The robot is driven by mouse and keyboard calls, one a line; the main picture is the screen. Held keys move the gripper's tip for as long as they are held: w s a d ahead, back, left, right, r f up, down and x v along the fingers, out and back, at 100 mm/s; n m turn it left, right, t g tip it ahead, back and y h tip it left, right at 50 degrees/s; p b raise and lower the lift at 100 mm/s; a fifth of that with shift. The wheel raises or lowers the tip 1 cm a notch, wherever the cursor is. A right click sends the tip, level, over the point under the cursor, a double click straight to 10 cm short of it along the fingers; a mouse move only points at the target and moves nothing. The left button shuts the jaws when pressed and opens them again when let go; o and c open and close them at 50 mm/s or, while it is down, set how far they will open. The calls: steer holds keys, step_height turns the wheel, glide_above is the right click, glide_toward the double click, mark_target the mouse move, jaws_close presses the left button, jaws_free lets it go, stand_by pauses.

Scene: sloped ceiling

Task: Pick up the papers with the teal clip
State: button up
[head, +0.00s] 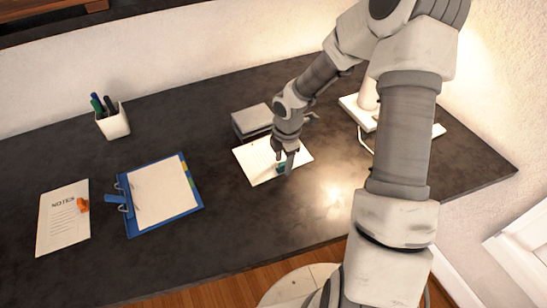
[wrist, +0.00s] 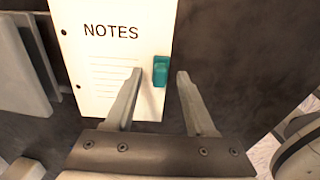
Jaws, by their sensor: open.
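The papers (head: 256,165) lie flat on the dark desk, and they also show in the wrist view (wrist: 104,60) with the printed word NOTES. The teal clip (wrist: 161,71) is on the papers' edge. In the head view the clip (head: 281,168) is partly hidden by my gripper (head: 284,168). My gripper is open, with its fingers over the papers by the clip. In the wrist view the fingers (wrist: 158,74) point toward the clip, with one finger over the paper and the other beyond its edge. Nothing is held between them.
A grey box-like object (head: 252,121) lies just behind the papers. A white lamp base (head: 358,112) stands to the right. A blue clipboard (head: 163,194), papers with an orange clip (head: 64,222) and a white pen cup (head: 113,123) are at left.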

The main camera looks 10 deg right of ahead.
steer(key=shift+f, duration=0.3)
jaws_close()
steer(key=shift+r, duration=0.2)
step_height(320, 180, up, 4)
steer(key=shift+p, duration=0.65)
steer(key=s+d+r+p, duration=0.6)
steer(key=d+r+p, duration=0.1)
steer(key=d+r, duration=0.2)
steer(key=shift+s+d+r+p, duration=0.25)
steer(key=shift+d+r+p, duration=0.15)
steer(key=shift+r, duration=0.5)
steer(key=shift+a, duration=0.1)
